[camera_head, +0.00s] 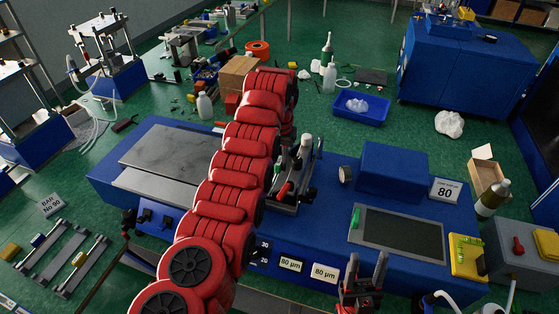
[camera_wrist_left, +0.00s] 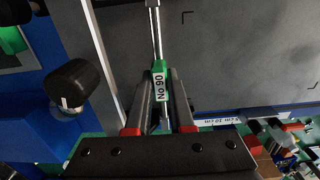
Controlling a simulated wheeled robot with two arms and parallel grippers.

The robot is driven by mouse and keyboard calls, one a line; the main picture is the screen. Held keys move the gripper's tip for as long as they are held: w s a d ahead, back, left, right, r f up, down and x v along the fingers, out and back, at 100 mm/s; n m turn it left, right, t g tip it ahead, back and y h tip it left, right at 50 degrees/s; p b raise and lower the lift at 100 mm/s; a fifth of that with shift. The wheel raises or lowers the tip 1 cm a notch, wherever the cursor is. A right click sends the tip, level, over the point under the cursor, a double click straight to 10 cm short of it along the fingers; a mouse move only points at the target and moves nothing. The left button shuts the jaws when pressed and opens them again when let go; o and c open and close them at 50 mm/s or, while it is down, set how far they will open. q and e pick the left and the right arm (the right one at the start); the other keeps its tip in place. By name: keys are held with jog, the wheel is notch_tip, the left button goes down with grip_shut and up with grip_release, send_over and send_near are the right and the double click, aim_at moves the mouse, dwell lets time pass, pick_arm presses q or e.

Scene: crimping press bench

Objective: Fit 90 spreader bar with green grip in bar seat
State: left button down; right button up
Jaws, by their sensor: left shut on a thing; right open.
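In the left wrist view my left gripper (camera_wrist_left: 158,112) is shut on the green grip (camera_wrist_left: 158,68) of a spreader bar, which bears a white label reading No 90. Its bright metal rod (camera_wrist_left: 154,25) points up the picture, over or beside a dark grey plate (camera_wrist_left: 230,50). My right gripper (camera_head: 366,265) is open and empty at the front of the blue bench. I cannot make out the bar seat for certain.
A grey device with a red lever (camera_head: 286,190) stands just right of my left arm. A rack with bars (camera_head: 63,258) and a sign reading BAR No 90 (camera_head: 50,205) are at left. A blue box (camera_head: 395,170) and dark panel (camera_head: 405,232) occupy the bench's right.

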aim_at(279, 161)
pick_arm(q)
jog(key=shift+f+b, duration=0.45)
jog(key=shift+f, duration=0.45)
jog(key=c, duration=0.7)
grip_release()
jog(key=shift+r, duration=0.1)
jog(key=shift+r, duration=0.1)
jog(key=shift+r+b, duration=0.3)
jog(key=shift+r, duration=0.25)
notch_tip(279, 161, up, 4)
jog(key=shift+r, duration=0.25)
notch_tip(279, 161, up, 12)
jog(key=p, duration=1.2)
jog(key=shift+f, duration=0.2)
